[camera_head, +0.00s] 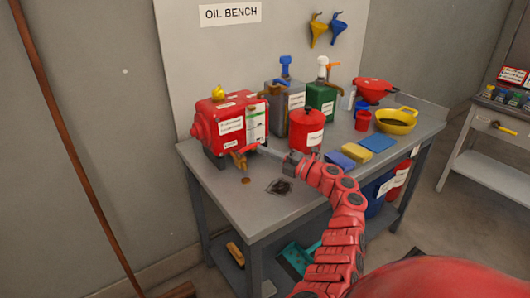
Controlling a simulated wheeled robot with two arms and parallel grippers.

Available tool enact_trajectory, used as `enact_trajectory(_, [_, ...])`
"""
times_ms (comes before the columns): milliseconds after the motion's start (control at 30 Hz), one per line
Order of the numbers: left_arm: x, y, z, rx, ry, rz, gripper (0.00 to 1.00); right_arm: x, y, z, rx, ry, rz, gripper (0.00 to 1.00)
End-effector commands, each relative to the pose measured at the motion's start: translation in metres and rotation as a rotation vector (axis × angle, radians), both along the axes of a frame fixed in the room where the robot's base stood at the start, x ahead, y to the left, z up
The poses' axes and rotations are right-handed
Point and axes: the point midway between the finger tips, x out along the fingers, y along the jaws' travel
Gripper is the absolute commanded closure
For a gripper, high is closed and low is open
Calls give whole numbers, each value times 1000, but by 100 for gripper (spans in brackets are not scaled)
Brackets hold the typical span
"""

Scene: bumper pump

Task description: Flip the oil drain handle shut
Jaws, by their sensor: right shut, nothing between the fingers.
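The red oil machine (207,133) stands at the left end of the grey bench, with white labels and a yellow cap on top. An orange-brown drain handle (240,160) sticks out low on its front. A small brown oil spot (246,181) lies on the bench below it. My right gripper (263,149) is shut and empty, just right of the handle, pointing left towards it. I cannot tell whether the fingertips touch the handle. The handle's exact angle is too small to read. My left gripper is out of view.
The bench (300,205) also holds a red can (306,130), a green can (321,98), a grey can, blue and yellow sponges, a red funnel and a yellow pan (396,121). A dark stain (279,187) marks its front. Its front-left top is clear.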

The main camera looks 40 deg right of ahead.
Motion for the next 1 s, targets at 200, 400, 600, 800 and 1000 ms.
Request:
enact_trajectory(200, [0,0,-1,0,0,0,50,0,0,1,0,-1,-2,100])
enact_trajectory(400, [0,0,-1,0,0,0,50,1,0,2,0,-4,-4,100])
enact_trajectory(600, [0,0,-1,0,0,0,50,1,-1,3,1,-5,-6,100])
enact_trajectory(800, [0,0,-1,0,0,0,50,1,-1,4,1,-7,-6,100])
enact_trajectory(1000, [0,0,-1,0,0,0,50,-17,-8,-1,-1,-3,-6,100])
